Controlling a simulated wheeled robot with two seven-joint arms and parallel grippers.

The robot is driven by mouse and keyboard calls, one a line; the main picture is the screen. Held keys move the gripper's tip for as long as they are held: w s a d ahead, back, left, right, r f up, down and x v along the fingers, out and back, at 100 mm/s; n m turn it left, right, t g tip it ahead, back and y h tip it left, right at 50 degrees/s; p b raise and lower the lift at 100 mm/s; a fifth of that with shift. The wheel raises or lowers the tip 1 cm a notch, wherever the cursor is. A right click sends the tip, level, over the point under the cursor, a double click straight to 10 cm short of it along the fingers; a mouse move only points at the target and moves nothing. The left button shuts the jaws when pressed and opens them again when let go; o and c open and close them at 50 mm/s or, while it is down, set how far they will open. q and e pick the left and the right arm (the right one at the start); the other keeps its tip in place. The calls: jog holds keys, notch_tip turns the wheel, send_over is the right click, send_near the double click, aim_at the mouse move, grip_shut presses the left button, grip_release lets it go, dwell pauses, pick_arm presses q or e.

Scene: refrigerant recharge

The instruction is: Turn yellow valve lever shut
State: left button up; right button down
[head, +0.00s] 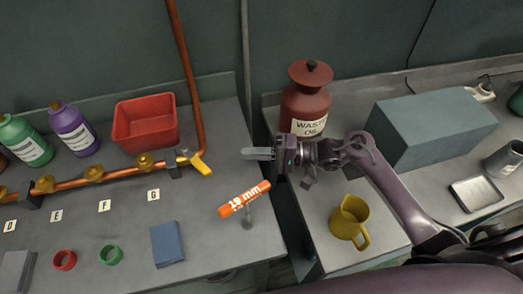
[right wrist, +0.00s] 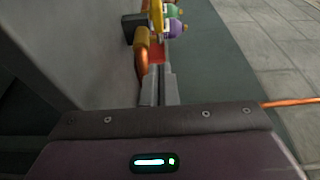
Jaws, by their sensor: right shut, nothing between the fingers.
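The yellow valve lever (head: 201,165) sits at the right end of the copper pipe run on the left bench, slanting down and to the right across the pipe's line. My right gripper (head: 246,154) is shut and empty, a short way right of the lever and apart from it, with its fingers pointing left. In the right wrist view the shut fingers (right wrist: 158,90) point up the picture toward a yellow part (right wrist: 157,18), which looks like the lever, beyond the fingertips. My left gripper is not in view.
An orange 19 mm tool (head: 244,199) lies below my right gripper. A red bin (head: 146,122) stands behind the pipe. A waste oil jar (head: 305,104), a yellow jug (head: 349,220) and a grey box (head: 430,128) are on the right bench. A gap separates the benches.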

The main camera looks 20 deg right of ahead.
jog(key=p, duration=0.1)
send_near(200, 159)
jog(key=w+a, duration=0.2)
jog(key=shift+w+a+f, duration=0.15)
jog(key=shift+w+f, duration=0.05)
jog(key=shift+w, duration=0.2)
jog(key=shift+s+a+p, duration=0.55)
jog(key=shift+a, duration=0.35)
jog(key=shift+s+a+f, duration=0.1)
jog(key=shift+s+a, duration=0.3)
jog(key=shift+w+f, duration=0.1)
